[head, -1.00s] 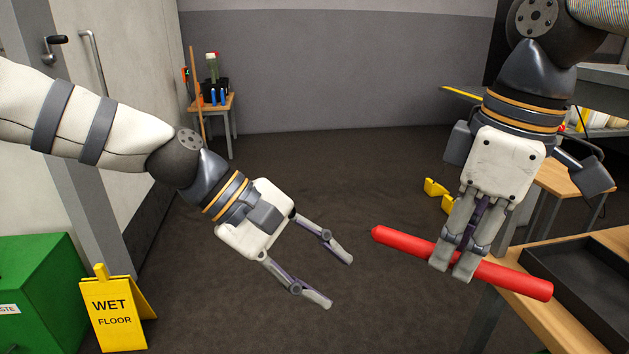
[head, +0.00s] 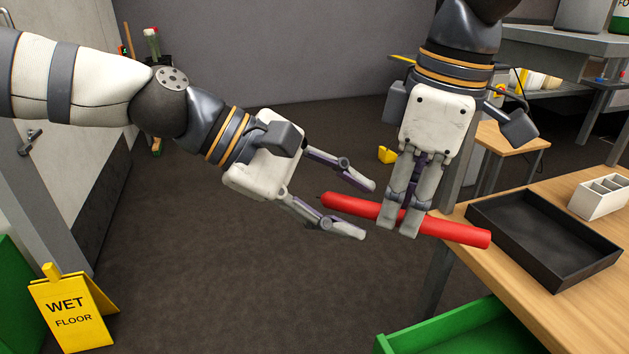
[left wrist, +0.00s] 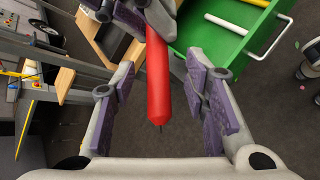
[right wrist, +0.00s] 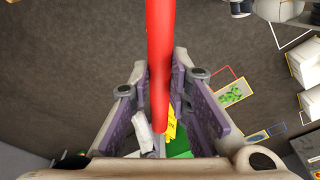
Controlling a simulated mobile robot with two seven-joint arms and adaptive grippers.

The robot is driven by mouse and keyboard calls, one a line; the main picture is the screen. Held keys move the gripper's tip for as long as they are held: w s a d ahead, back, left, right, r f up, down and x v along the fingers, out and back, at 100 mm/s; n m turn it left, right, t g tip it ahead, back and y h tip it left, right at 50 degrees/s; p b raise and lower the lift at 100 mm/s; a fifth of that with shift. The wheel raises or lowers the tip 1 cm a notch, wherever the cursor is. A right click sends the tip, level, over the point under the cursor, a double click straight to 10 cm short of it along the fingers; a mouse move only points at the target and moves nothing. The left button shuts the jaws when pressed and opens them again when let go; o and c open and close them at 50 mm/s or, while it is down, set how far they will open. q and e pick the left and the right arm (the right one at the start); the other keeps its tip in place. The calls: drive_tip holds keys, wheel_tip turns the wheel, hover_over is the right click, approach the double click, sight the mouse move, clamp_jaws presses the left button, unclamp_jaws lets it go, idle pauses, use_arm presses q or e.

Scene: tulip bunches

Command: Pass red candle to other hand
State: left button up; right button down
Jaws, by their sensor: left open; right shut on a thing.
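The red candle (head: 455,231) is a long red cylinder held sideways in the air in the head view. My right gripper (head: 400,222) is shut on it near its middle, pointing down. My left gripper (head: 368,210) is open, and the candle's left end lies between its fingers. In the left wrist view the candle (left wrist: 158,80) reaches down between the open fingers, apart from both pads. In the right wrist view the candle (right wrist: 160,50) runs between the right fingers. The left fingers do not grip it.
A wooden table (head: 535,290) at the right carries a black tray (head: 535,275) and a white divided box (head: 600,196). A yellow wet floor sign (head: 72,315) stands at the lower left. The floor between is clear.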

use_arm(q)
drive_tip(key=shift+d, duration=0.15)
clamp_jaws()
use_arm(e)
drive_tip(key=c, duration=1.4)
unclamp_jaws()
drive_tip(key=r, duration=0.4)
drive_tip(key=d+r, duration=0.1)
drive_tip(key=r, duration=0.7)
drive_tip(key=shift+s+d, duration=0.25)
drive_tip(key=shift+s, duration=0.05)
